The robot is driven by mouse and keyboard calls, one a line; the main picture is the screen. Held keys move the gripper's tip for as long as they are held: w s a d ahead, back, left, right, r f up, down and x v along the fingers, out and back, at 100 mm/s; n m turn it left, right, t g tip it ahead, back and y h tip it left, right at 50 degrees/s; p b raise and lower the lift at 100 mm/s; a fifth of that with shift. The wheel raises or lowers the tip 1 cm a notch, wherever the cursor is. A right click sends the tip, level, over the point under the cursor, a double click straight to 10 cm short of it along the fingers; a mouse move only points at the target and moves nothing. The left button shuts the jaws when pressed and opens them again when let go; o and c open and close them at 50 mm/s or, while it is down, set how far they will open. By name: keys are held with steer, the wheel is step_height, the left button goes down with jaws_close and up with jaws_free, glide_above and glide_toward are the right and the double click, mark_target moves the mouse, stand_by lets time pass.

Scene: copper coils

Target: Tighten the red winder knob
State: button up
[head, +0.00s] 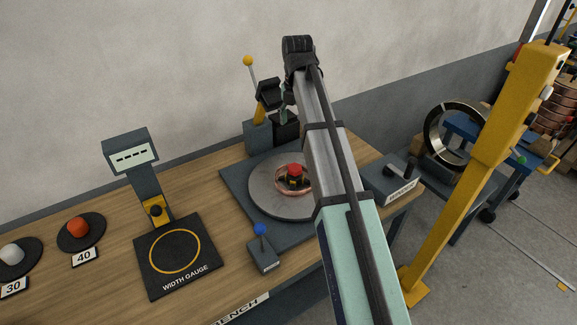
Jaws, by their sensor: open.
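The red winder knob (295,170) sits on a dark hub at the middle of the round grey winder plate (262,196). A copper coil (280,188) lies around the hub. The knob is uncovered, and my arm passes just right of it, hiding the plate's right part. My gripper (269,94) seems to be the dark blocky end at the back, beside the yellow-knobbed lever and apart from the red knob. Its fingers are small and dark, and I see nothing held in it.
A lever with a yellow ball (248,61) stands behind the plate. A blue-knobbed switch (260,229) is in front, and a grey control box (393,182) is at right. A width gauge (177,250) and weights fill the left. A yellow post (485,165) stands right of the bench.

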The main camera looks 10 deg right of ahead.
mark_target(295, 167)
step_height(295, 167, down, 17)
steer(key=p, duration=0.3)
steer(key=shift+f, duration=0.1)
stand_by(0.4)
steer(key=c, duration=1.2)
